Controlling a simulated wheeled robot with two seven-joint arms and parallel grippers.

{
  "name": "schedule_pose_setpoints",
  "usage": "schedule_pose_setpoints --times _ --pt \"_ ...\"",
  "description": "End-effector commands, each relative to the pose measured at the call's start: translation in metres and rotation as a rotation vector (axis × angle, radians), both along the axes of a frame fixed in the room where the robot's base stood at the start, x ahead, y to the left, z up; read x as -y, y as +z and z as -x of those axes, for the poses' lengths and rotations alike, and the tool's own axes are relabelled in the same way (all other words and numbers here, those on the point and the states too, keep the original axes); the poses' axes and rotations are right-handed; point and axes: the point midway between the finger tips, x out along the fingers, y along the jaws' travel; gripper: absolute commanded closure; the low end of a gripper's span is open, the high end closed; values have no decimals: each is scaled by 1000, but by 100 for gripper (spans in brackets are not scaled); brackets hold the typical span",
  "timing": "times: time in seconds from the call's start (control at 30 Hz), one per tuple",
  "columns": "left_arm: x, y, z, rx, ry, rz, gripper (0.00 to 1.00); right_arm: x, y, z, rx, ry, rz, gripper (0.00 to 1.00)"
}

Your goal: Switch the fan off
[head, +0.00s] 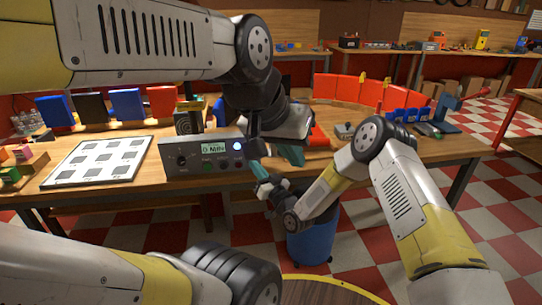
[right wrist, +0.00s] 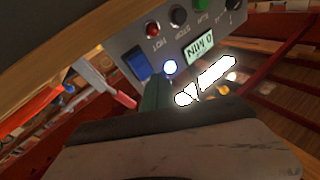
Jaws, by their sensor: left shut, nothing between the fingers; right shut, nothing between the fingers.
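The grey control box (head: 200,155) stands at the front of the bench. Its display (head: 213,149) reads 0. Its blue lamp (head: 237,146) is lit. The right wrist view shows the box tilted, with a blue rocker switch (right wrist: 137,64) beside the lit lamp (right wrist: 169,67), a black STOP button (right wrist: 178,16) and a green button (right wrist: 201,4). My right gripper (head: 257,169) is shut and empty just right of the box. One finger shows close to the rocker and lamp; I cannot tell if it touches. My left gripper (head: 291,154) is shut and empty, further right. The rocker is hidden in the head view.
A white sheet with grey squares (head: 98,161) lies left of the box. Upright blue, black and red panels (head: 126,105) stand behind it. A dark unit (head: 188,118) sits behind the box. A blue bin (head: 311,240) stands below the bench. Red panels (head: 350,89) stand at the back right.

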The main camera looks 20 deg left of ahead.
Motion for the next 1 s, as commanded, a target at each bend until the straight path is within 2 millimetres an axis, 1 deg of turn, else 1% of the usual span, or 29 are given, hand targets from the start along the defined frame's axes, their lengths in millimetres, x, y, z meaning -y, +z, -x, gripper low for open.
schedule_pose_setpoints --times 0.13,0.3,1.0 --pt "0 0 0 0 0 0 100 -7 -7 -12 1 0 1 100" --pt "0 0 0 0 0 0 100 -11 -10 -18 0 0 0 100" --pt "0 0 0 0 0 0 100 -11 -11 -19 0 0 1 100"
